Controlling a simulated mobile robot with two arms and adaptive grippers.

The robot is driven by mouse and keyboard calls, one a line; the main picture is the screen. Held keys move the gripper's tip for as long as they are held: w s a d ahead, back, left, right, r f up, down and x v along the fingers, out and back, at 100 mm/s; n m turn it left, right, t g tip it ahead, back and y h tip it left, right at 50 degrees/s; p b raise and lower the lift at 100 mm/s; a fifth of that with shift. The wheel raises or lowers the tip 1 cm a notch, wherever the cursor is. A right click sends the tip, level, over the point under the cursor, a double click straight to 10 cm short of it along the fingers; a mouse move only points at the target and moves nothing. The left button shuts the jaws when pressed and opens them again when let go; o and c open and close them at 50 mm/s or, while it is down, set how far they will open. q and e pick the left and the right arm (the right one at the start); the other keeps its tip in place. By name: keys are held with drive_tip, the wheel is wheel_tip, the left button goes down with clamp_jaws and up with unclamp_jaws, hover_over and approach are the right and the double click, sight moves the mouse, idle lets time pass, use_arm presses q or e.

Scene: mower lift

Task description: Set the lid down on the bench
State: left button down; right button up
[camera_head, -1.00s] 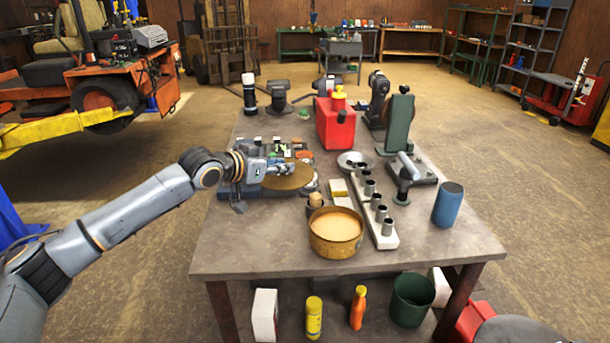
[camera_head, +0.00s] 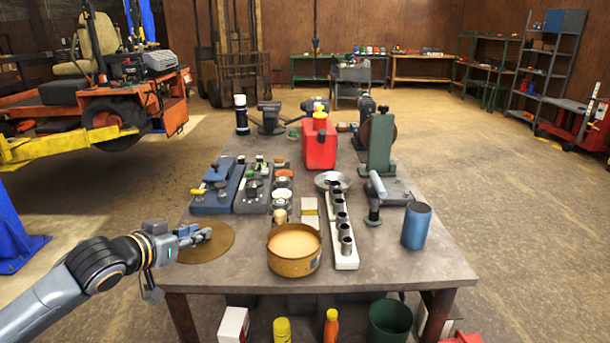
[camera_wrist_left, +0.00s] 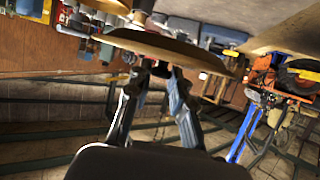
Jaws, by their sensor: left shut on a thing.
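The lid is a flat round brown disc (camera_head: 212,248), over or on the front left corner of the bench (camera_head: 230,277). My left gripper (camera_head: 196,236) is shut on the lid from the left. In the left wrist view the lid (camera_wrist_left: 180,48) is seen nearly edge-on between the fingertips (camera_wrist_left: 158,70). I cannot tell whether the lid touches the bench top. The open round tin (camera_head: 294,265), with tan contents, stands just right of the lid. My right gripper is not in view.
A wooden-handled brush (camera_head: 280,217) and a yellow-white block (camera_head: 310,210) stand behind the tin.

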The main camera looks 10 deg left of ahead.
use_arm(q)
drive_tip(key=shift+s, duration=0.25)
drive_tip(key=shift+a, duration=0.1)
drive_tip(key=shift+w+a+f, duration=0.1)
drive_tip(key=shift+w+a, duration=0.1)
drive_tip(key=shift+a, duration=0.05)
drive_tip(key=w+a+f+p, duration=0.1)
drive_tip(key=w+f, duration=0.2)
drive_tip(key=w, duration=0.1)
drive_tip(key=w+a+f, duration=0.1)
drive_tip(key=w+f, duration=0.2)
drive_tip(key=w, duration=0.1)
drive_tip(key=w+a+f+p, duration=0.1)
drive_tip(key=w+a+f, duration=0.1)
drive_tip(key=w+f, duration=0.1)
drive_tip(key=shift+w+a+p, duration=0.1)
drive_tip(key=shift+w+p, duration=0.25)
drive_tip(key=shift+w, duration=0.15)
drive_tip(key=shift+w+f, duration=0.35)
wheel_tip(320, 180, down, 3)
drive_tip(key=shift+w+a+f, duration=0.1)
drive_tip(key=shift+a+f, duration=0.05)
